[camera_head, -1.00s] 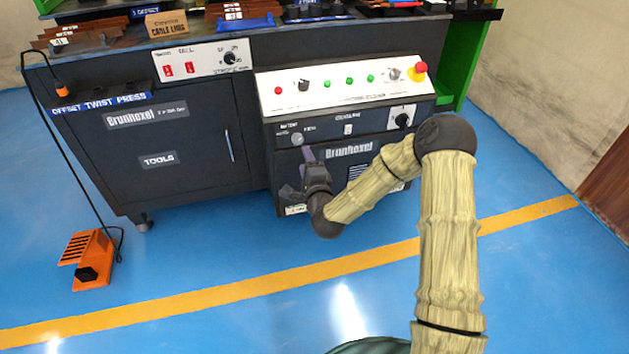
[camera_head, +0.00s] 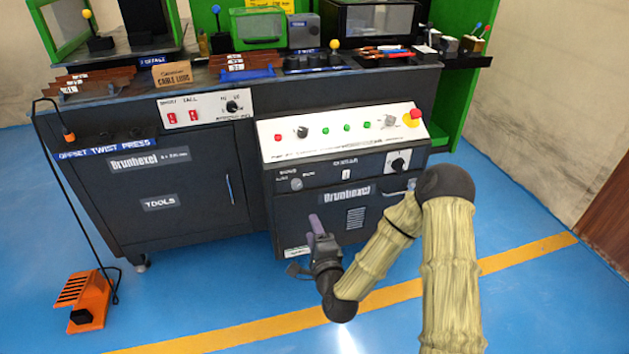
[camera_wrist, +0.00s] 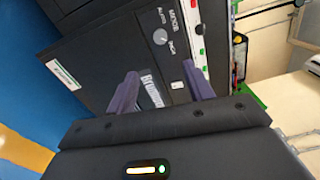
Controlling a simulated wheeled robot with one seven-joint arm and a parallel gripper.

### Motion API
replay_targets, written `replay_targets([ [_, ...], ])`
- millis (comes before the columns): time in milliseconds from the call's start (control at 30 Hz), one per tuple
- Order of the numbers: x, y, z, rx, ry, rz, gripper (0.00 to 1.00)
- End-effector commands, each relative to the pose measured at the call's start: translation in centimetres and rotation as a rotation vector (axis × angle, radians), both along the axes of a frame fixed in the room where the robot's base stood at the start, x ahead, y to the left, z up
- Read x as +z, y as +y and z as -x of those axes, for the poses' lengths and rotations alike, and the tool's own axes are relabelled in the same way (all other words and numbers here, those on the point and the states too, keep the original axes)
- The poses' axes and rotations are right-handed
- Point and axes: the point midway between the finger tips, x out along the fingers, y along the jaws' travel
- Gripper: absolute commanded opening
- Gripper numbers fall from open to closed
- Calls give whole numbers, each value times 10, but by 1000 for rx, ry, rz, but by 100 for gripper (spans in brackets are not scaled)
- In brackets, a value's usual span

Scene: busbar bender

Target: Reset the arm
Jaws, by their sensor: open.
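My gripper (camera_head: 316,228) is in front of the lower part of the black control cabinet (camera_head: 290,215), with nothing between its fingers. In the wrist view my gripper (camera_wrist: 162,90) shows two purple fingers spread apart. The cabinet's dark front (camera_wrist: 105,60) is beyond them, and the fingers partly cover its brand label (camera_wrist: 152,92). A round selector knob (camera_wrist: 159,37) shows past the fingers. I cannot tell the exact gap to the cabinet, but the gripper looks apart from it. My arm is bent at the elbow on the right of the head view.
A white sloped panel (camera_head: 340,133) with buttons and a red emergency stop (camera_head: 412,117) tops the cabinet. A tools cupboard (camera_head: 165,195) stands left. An orange foot pedal (camera_head: 83,300) with a cable lies on the blue floor. The floor in front, around the yellow line (camera_head: 240,335), is clear.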

Motion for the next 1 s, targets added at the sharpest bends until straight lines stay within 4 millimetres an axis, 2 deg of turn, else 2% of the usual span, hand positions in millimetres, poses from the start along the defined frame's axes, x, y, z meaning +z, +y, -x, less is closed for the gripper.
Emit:
replay_targets([
  [233,4,4,0,40,16,83,52],
  [467,10,3,6,191,103,448,52],
  [667,18,-19,21,322,208,794,52],
  [867,36,-54,46,441,331,1088,52],
  [1000,55,-83,70,524,429,1253,52],
])
